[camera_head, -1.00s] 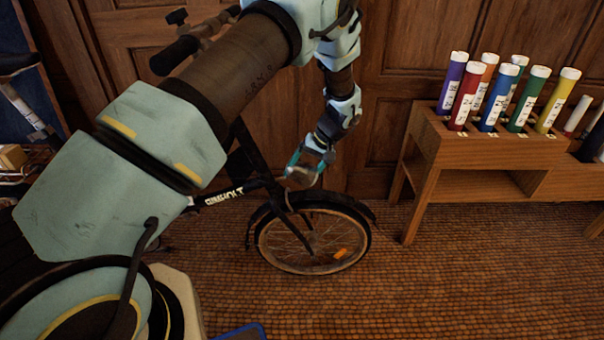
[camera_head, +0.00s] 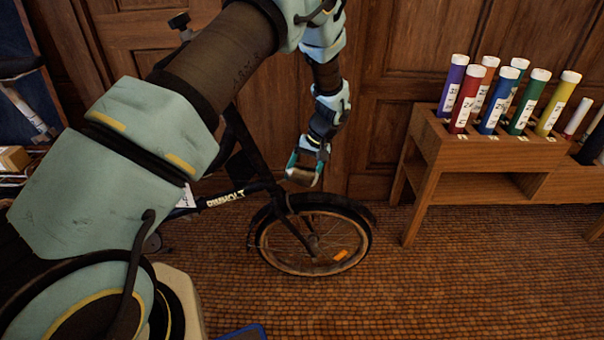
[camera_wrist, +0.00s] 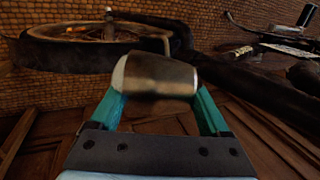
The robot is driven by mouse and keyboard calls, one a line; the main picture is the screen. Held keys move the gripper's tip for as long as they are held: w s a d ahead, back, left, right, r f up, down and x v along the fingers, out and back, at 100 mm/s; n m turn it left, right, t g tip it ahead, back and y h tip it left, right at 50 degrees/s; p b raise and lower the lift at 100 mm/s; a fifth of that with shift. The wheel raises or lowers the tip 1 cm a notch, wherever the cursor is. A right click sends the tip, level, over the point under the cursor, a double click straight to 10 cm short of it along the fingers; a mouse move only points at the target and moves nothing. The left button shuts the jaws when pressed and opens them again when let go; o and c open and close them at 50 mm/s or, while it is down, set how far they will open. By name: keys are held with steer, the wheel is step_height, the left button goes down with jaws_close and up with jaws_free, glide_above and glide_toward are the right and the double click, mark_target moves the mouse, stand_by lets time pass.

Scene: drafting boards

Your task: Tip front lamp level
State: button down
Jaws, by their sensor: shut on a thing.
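The front lamp (camera_wrist: 162,76) is a short, worn metal barrel with a pale end at its left in the wrist view. It lies crosswise between the teal fingers of my gripper (camera_wrist: 160,98), which is shut on it. In the head view the lamp (camera_head: 301,176) shows small above the front wheel (camera_head: 315,240) of a dark bicycle, with my gripper (camera_head: 306,168) coming down onto it from above. The lamp's mount is too small and dark to make out.
A wooden rack (camera_head: 470,155) with several coloured tubes stands at the right. Panelled wooden doors (camera_head: 385,60) rise close behind the bicycle. The tiled floor (camera_head: 430,290) is clear at the front right. A blue-edged item (camera_head: 245,333) lies at the bottom edge.

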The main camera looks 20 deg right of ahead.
mark_target(301, 164)
steer(key=h, duration=0.1)
steer(key=r+g+h+p, duration=0.1)
steer(key=h, duration=0.1)
steer(key=shift+s, duration=0.1)
steer(key=shift+g+h, duration=0.3)
steer(key=shift+d, duration=0.1)
jaws_free()
step_height(301, 164, up, 11)
steer(key=shift+f+p, duration=0.1)
steer(key=shift+p, duration=0.25)
stand_by(0.4)
